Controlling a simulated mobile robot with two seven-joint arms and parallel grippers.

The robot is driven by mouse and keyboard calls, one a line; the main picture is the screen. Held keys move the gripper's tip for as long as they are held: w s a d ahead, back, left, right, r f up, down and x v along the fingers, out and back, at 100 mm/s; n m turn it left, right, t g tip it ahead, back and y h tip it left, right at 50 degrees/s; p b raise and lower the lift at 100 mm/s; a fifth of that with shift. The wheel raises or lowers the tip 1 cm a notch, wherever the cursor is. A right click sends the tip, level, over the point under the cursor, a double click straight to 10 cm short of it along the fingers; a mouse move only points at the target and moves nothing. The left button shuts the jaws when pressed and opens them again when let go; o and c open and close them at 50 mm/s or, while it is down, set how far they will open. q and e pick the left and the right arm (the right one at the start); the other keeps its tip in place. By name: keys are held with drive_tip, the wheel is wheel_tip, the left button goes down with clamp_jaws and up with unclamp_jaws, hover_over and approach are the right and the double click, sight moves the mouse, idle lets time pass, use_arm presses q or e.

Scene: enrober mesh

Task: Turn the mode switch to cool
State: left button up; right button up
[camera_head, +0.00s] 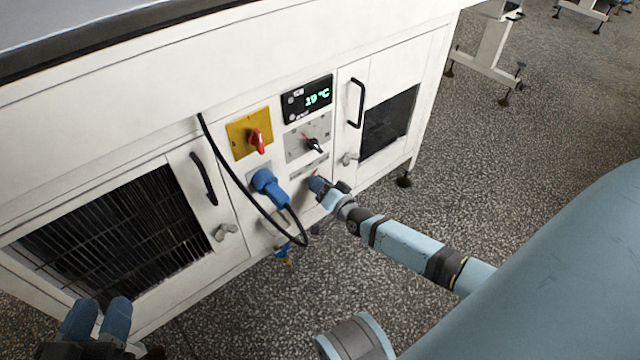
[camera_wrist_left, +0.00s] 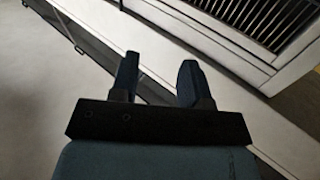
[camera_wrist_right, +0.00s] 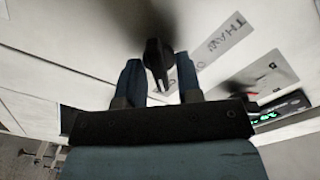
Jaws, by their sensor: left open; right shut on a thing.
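The white cabinet front (camera_head: 270,110) carries the controls. My right gripper (camera_head: 322,188) is at the panel below the grey plate, and its fingers hide the knob there in the head view. In the right wrist view a black knob (camera_wrist_right: 157,62) with a pale pointer line stands between the fingertips, and the gripper is shut on it. A grey label (camera_wrist_right: 225,40) beside the knob reads something like "THAW"; no "cool" mark can be read. My left gripper (camera_head: 98,315) is open and empty, low at the left, away from the controls.
Nearby are a red switch on a yellow plate (camera_head: 240,140), a black selector with a red mark (camera_head: 314,146), and a display (camera_head: 308,99) showing 19 °C. A blue plug (camera_head: 268,186) with a looping black cable (camera_head: 232,172) sits left of my right gripper. Door handles flank the panel.

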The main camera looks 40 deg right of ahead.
use_arm(q)
drive_tip(key=shift+r, duration=0.1)
use_arm(e)
drive_tip(key=o, duration=0.6)
drive_tip(key=shift+c, duration=0.2)
drive_tip(key=shift+s, duration=0.1)
use_arm(q)
drive_tip(key=r+p, duration=0.2)
drive_tip(key=s+r+n+t+p, duration=0.1)
drive_tip(key=p, duration=0.1)
drive_tip(key=shift+d+r+n+p, duration=0.2)
drive_tip(key=shift+r+n+p, duration=0.1)
drive_tip(key=shift+r+p, duration=0.1)
use_arm(e)
drive_tip(key=s+d, duration=0.1)
drive_tip(key=s, duration=1.2)
drive_tip(key=shift+s, duration=0.35)
